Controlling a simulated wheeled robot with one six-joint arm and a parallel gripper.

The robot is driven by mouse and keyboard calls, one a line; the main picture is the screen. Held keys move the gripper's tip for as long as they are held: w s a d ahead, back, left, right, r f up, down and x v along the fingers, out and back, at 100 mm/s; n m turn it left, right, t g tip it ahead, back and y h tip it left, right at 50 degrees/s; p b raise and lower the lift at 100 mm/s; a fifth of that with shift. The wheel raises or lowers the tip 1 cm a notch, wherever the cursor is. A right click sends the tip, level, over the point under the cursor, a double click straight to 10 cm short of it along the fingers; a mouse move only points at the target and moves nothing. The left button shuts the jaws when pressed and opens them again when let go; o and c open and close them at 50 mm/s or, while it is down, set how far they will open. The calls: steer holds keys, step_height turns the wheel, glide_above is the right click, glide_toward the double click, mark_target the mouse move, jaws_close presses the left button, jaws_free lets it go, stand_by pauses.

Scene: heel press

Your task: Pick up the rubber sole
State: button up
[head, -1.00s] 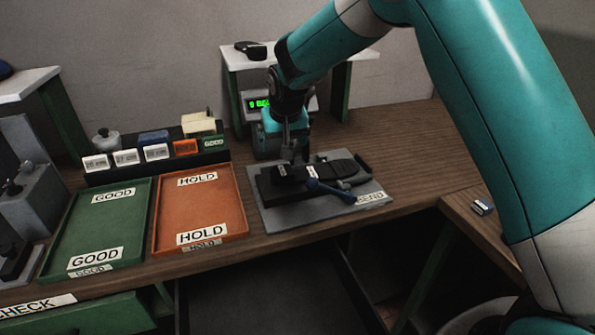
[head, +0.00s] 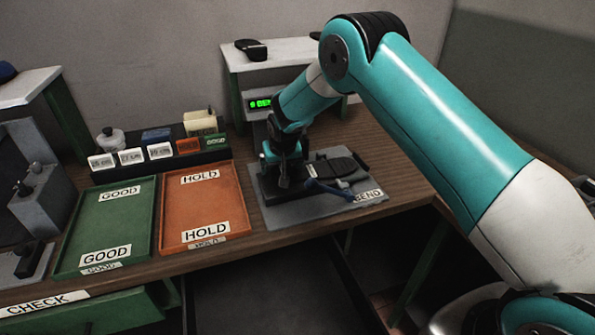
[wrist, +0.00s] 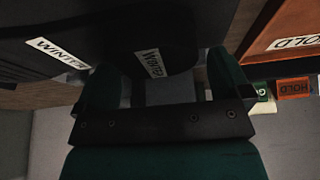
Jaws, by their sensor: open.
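The black rubber sole (head: 336,170) lies on the dark bending fixture on a grey plate (head: 312,207) marked BEND. My gripper (head: 284,178) is low over the left end of the fixture and hides that end of the sole. In the wrist view, my gripper (wrist: 163,65) is open, with one green finger on each side of a dark rounded end with a white label, apparently the sole (wrist: 178,42). I cannot tell whether the fingers touch it. A blue lever (head: 328,189) crosses the front of the fixture.
Left of the plate are an empty orange HOLD tray (head: 240,200) and an empty green GOOD tray (head: 68,252). Behind them is a rack (head: 205,157) of small labelled items. A scale with a green display (head: 262,103) stands behind my gripper, under a white shelf (head: 290,52).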

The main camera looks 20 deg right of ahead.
steer(key=c, duration=1.1)
